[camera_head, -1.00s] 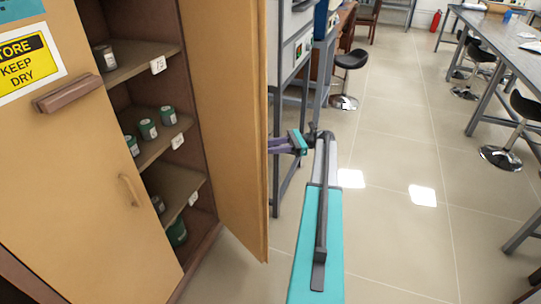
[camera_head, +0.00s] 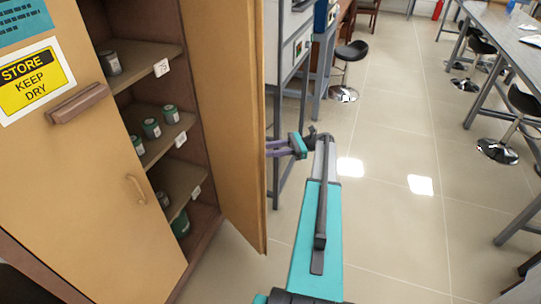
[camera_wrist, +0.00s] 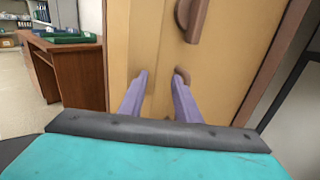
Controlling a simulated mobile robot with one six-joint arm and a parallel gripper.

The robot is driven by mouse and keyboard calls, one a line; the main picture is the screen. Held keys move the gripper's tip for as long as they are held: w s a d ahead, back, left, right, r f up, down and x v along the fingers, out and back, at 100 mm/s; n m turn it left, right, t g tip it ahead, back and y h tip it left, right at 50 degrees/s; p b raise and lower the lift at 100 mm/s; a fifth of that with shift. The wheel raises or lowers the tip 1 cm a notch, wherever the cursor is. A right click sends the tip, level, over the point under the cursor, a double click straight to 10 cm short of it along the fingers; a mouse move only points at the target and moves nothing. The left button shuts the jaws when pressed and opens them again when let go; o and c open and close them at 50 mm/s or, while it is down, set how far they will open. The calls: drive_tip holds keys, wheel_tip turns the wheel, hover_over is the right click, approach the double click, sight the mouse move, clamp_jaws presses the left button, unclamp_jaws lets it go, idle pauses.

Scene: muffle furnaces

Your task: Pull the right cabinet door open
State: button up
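The right cabinet door (camera_head: 228,120) stands wide open, swung out from the tan cabinet, so the shelves show. Its outer face fills much of the wrist view (camera_wrist: 235,70), with a brown bar handle (camera_wrist: 192,18) above. A small curved handle (camera_wrist: 183,75) is at the right fingertip, partly hidden by that finger. My gripper (camera_wrist: 162,73) is at the outer side of this door, with its two purple fingers apart and pointing at the face. In the head view the fingertips are hidden behind the door's edge. Whether they touch the door cannot be told.
The left cabinet door (camera_head: 95,150) is shut and bears a yellow sign. Several jars stand on the shelves (camera_head: 150,72). A metal rack with equipment (camera_head: 290,75) stands behind my gripper. A stool (camera_head: 350,55) and benches are farther off.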

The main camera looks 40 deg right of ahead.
sight(264, 157)
drive_tip(key=shift+s+a+r+p, duration=0.2)
drive_tip(key=shift+s+a+p, duration=0.55)
drive_tip(key=shift+p, duration=1.15)
drive_tip(key=shift+s+a+r+p, duration=0.2)
drive_tip(key=shift+s+a+p, duration=0.55)
drive_tip(key=shift+p, duration=1.15)
drive_tip(key=shift+s+a+p, duration=0.15)
drive_tip(key=shift+s+p, duration=0.6)
drive_tip(key=shift+p, duration=0.25)
drive_tip(key=shift+f, duration=0.1)
drive_tip(key=shift+c, duration=0.3)
